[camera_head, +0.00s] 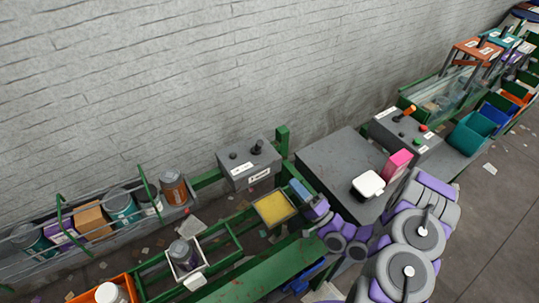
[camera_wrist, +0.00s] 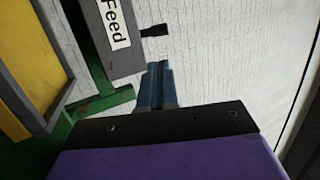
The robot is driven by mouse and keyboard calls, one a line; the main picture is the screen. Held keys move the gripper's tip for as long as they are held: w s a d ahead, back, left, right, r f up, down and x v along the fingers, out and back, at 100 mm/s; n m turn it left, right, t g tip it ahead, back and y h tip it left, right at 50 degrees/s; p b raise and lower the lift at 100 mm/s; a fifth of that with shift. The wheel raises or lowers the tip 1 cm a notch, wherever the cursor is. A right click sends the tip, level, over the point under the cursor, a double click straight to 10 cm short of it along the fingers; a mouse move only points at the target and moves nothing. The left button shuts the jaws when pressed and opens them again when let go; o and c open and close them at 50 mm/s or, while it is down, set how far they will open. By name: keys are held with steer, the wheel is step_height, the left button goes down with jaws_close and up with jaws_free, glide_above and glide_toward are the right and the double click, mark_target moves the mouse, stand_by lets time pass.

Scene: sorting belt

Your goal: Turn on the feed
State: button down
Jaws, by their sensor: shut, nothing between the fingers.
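A grey control box (camera_head: 248,172) stands against the wall at the centre of the head view, with a black lever (camera_head: 257,147), a smaller dark knob (camera_head: 233,155) and white labels. In the wrist view the box (camera_wrist: 112,62) shows at the upper left, its label (camera_wrist: 115,22) reading "Feed". A dark lever (camera_wrist: 155,30) sticks out from the box's right side there. My gripper (camera_head: 296,186) is to the right of the box and below it in the head view. In the wrist view its blue fingers (camera_wrist: 158,72) are together and empty, pointing towards the lever, with a gap between.
A yellow-bottomed tray (camera_head: 273,208) sits left of my gripper. A grey table (camera_head: 335,160) with a white item (camera_head: 367,185) and a pink box (camera_head: 398,164) lies to the right. A second control box (camera_head: 405,131) with an orange-handled lever stands further right. Green frames surround the belt.

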mark_target(268, 162)
steer(key=b+x, duration=0.3)
steer(key=x, duration=1)
steer(key=shift+a+f, duration=0.1)
steer(key=shift+a, duration=0.1)
